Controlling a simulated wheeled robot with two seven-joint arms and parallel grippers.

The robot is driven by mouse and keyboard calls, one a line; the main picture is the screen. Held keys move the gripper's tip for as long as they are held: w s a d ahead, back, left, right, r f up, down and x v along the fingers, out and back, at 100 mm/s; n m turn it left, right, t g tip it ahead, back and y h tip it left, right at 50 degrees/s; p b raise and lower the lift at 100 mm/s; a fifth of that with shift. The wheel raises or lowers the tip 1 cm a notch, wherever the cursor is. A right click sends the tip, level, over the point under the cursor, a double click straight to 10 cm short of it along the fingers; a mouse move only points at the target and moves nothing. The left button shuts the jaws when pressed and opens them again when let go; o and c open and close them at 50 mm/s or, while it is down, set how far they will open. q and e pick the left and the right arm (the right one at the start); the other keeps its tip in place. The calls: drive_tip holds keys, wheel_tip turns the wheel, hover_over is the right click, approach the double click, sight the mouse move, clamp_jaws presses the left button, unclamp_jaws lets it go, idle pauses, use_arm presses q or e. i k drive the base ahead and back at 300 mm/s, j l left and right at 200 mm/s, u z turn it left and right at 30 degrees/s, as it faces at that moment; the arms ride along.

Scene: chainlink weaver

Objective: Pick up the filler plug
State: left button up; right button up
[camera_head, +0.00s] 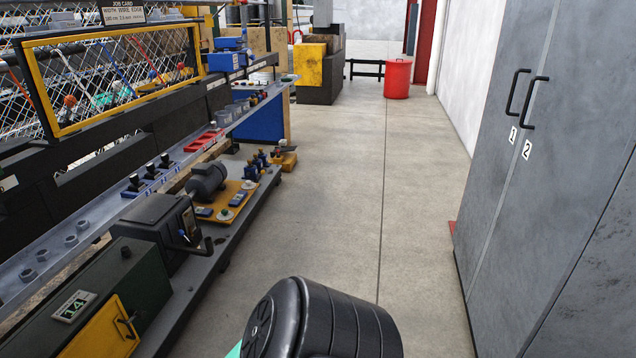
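I cannot pick out the filler plug for certain; the small parts along the machine at left are too small to tell apart. Black-topped pieces on blue bases (151,172) stand on the long grey ledge (105,222). A grey motor (207,181) sits on a yellow plate (228,200) lower down, with small blue and white parts beside it. A dark box with a crank handle (160,228) is nearer to me. Neither of my grippers is in view.
Grey cabinets (545,150) marked 1 and 2 line the right side. The concrete floor (335,190) between is clear. A red bin (397,78) stands at the far end. A low dark green cabinet with a yellow door (105,335) is at lower left.

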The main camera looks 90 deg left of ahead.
sight(126, 252)
drive_tip(key=u, duration=4.05)
